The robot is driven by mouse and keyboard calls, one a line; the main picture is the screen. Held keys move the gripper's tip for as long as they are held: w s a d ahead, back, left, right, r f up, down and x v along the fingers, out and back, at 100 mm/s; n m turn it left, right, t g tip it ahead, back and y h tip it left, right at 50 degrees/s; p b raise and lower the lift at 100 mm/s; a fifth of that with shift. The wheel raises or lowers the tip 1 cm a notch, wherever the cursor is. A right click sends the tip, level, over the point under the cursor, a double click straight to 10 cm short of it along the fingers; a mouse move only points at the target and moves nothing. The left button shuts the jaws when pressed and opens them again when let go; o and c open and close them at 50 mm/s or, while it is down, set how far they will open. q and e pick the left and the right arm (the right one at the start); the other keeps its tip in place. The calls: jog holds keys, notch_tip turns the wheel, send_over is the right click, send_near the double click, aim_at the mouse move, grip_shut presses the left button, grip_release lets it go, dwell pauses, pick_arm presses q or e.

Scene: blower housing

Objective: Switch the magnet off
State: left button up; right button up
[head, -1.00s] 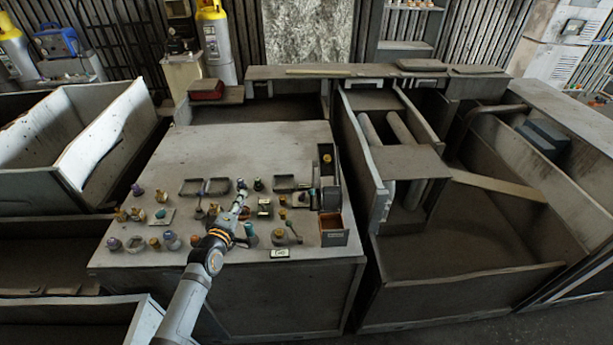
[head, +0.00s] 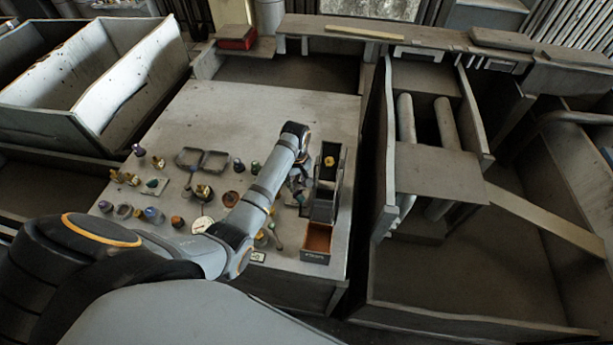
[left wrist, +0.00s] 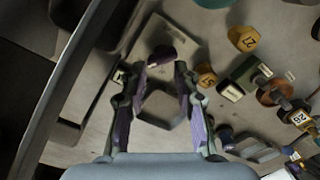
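My left gripper (left wrist: 165,66) is open, with its purple-padded fingers pointing down at the worktop. A small dark maroon knob (left wrist: 161,53) lies at the gap between the fingertips, over a pale rectangular plate (left wrist: 150,38). I cannot tell whether the fingers touch it, nor whether it is the magnet's switch. In the head view my left forearm reaches across the table (head: 270,108) to just left of the black bins. The gripper there (head: 297,182) is mostly hidden under my wrist. No magnet can be picked out for sure. My right gripper is not in view.
Black bins (head: 322,207) and an orange-lined bin (head: 316,241) stand along the table's right edge. Numbered yellow parts (left wrist: 242,38) and other small fittings crowd the area right of the gripper. The table's back part is clear.

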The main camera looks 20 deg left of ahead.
aim_at(297, 191)
pick_arm(q)
jog(key=shift+s+f, duration=0.25)
jog(key=shift+f, duration=0.35)
jog(key=shift+s+f, duration=0.25)
jog(key=shift+f, duration=0.3)
jog(key=shift+m, duration=0.8)
jog(key=m, duration=0.4)
jog(key=shift+d+f, duration=0.1)
jog(key=shift+d, duration=0.05)
jog(key=shift+m, duration=1)
jog(key=m, duration=0.5)
jog(key=shift+w+f+m, duration=0.15)
jog(key=shift+w+m, duration=0.1)
jog(key=shift+m, duration=0.05)
jog(key=shift+f+m, duration=0.2)
jog(key=shift+m, duration=0.2)
jog(key=shift+f, duration=0.4)
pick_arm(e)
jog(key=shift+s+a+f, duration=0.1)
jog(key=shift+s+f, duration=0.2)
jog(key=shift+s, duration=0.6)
